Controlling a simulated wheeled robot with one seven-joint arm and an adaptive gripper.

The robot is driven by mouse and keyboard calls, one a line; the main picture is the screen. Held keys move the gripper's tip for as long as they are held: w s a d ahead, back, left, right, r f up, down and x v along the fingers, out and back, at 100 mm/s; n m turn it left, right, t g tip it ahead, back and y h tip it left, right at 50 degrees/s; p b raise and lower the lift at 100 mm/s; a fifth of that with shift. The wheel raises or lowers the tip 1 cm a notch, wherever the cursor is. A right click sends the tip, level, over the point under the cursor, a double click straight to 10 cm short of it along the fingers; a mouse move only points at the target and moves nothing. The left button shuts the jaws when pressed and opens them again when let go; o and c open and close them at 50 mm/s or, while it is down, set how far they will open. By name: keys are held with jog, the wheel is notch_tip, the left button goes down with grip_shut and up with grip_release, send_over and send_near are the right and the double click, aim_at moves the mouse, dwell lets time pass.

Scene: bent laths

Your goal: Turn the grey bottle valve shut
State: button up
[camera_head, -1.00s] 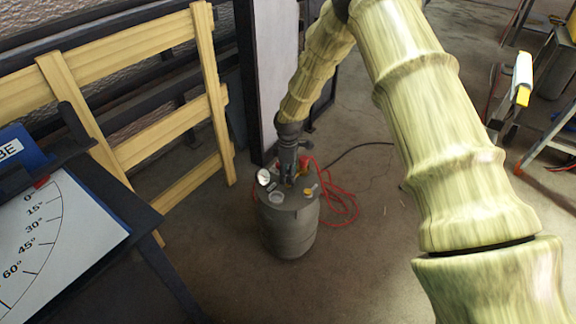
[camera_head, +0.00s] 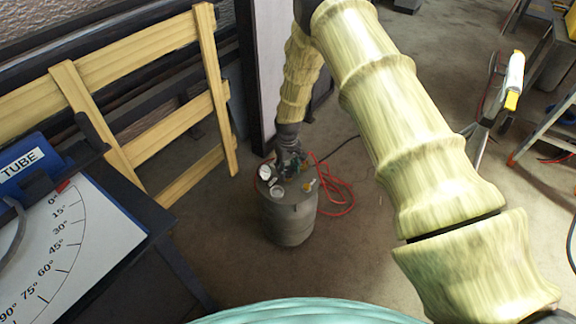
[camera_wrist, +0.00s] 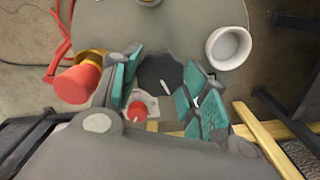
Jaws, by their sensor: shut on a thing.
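The grey bottle (camera_head: 289,222) stands upright on the floor in the middle of the head view. My gripper (camera_head: 288,158) reaches down to its top from above. In the wrist view, the bottle's valve is a dark grey round knob (camera_wrist: 158,70) with a white mark. My gripper (camera_wrist: 160,88) has its teal-padded fingers on both sides of this knob and is shut on it. The gripper hides part of the knob and of the bottle top.
On the bottle top are a white-faced gauge (camera_head: 265,172) and a white cup-like fitting (camera_wrist: 228,47). A red knob on brass (camera_wrist: 76,80) is close to the left finger. Red hose (camera_head: 340,195) lies beside the bottle. A wooden rail frame (camera_head: 165,140) and angle board (camera_head: 95,235) stand left.

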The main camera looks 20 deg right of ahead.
aim_at(288, 171)
jog(key=shift+m+p, duration=0.65)
jog(key=shift+m, duration=1.25)
jog(key=o, duration=1)
jog(key=shift+a, duration=0.1)
jog(key=shift+r, duration=0.1)
notch_tip(288, 171, up, 12)
jog(key=shift+f, duration=0.1)
